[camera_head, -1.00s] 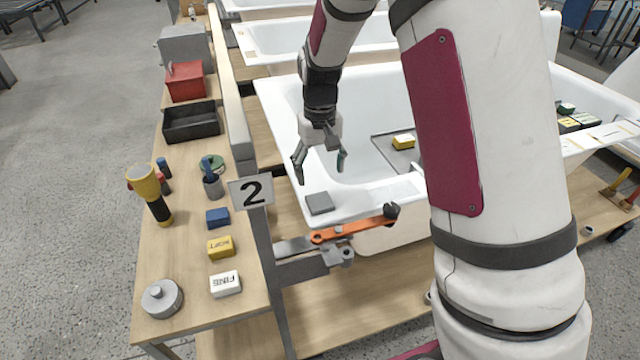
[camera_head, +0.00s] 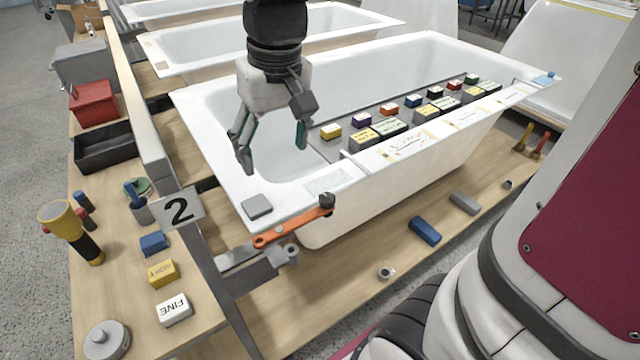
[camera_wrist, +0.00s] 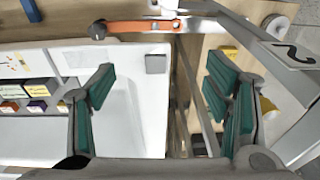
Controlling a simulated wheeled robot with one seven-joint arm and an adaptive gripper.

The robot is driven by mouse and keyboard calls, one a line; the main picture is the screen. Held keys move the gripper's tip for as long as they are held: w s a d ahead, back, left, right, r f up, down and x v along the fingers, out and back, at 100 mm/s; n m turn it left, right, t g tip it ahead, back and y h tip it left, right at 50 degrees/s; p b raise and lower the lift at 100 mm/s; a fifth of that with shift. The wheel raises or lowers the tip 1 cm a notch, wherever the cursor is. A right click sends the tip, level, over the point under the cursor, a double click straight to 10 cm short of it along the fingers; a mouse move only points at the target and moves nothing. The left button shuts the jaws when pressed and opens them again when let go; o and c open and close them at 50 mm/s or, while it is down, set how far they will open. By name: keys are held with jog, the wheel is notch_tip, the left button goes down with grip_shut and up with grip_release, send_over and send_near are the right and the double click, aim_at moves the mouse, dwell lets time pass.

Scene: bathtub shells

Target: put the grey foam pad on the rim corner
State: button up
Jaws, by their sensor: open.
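The grey foam pad (camera_head: 257,206) lies flat on the near left rim corner of the white bathtub (camera_head: 215,167). In the wrist view the pad (camera_wrist: 156,64) shows on the white rim, ahead of the fingers and between them. My gripper (camera_head: 272,150) is open and empty, above the tub's left end, apart from the pad. Its green-faced fingers (camera_wrist: 158,95) are spread wide in the wrist view.
An orange-handled clamp (camera_head: 292,228) sits just beside the corner, next to the number 2 sign (camera_head: 178,210). A tray (camera_head: 330,150) with several coloured blocks lies across the tub. The left bench (camera_head: 120,250) holds a flashlight, blocks and a black bin (camera_head: 103,147).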

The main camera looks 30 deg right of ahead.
jog(key=s+t, duration=0.1)
jog(key=s, duration=1.5)
jog(key=shift+s+d+r+t, duration=0.15)
jog(key=shift+s+r+t, duration=0.15)
jog(key=shift+r, duration=0.15)
jog(key=shift+t, duration=0.5)
notch_tip(320, 180, up, 5)
jog(key=p, duration=0.3)
jog(key=shift+f+p, duration=0.1)
jog(key=shift+p, duration=0.25)
jog(key=shift+w, duration=0.1)
jog(key=shift+c, duration=0.6)
